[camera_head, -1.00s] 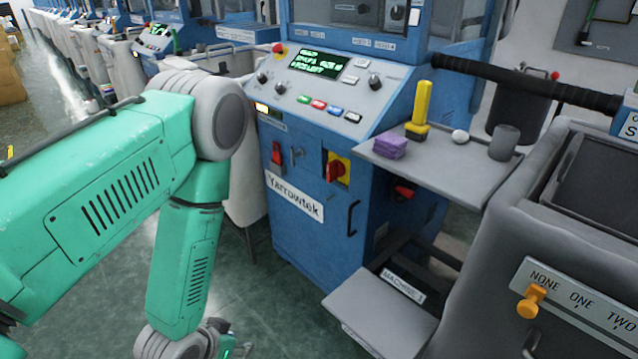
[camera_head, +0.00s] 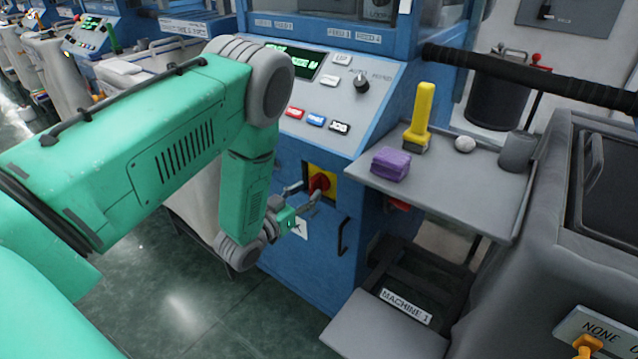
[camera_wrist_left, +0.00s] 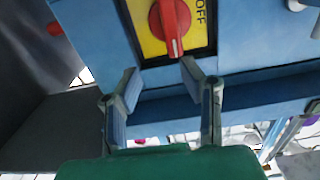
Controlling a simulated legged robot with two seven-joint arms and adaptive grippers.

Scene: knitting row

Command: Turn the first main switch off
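The main switch is a red rotary knob (camera_head: 319,183) on a yellow plate, set in the front of the blue machine (camera_head: 290,235). In the left wrist view the red knob (camera_wrist_left: 171,20) shows close up, its pointer end toward the bottom of the picture, with "OFF" lettered on the plate's right side. My left gripper (camera_head: 305,193) is in front of the switch. In the left wrist view its two fingers (camera_wrist_left: 160,80) are spread apart with nothing between them, just below the knob and apart from it. My right gripper is not in view.
A grey shelf (camera_head: 450,187) juts out right of the switch, holding a purple block (camera_head: 390,164), a yellow-handled tool (camera_head: 421,115) and a grey cup (camera_head: 516,150). A black handle (camera_head: 343,237) sits below the switch. A grey bin (camera_head: 540,270) stands at the right.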

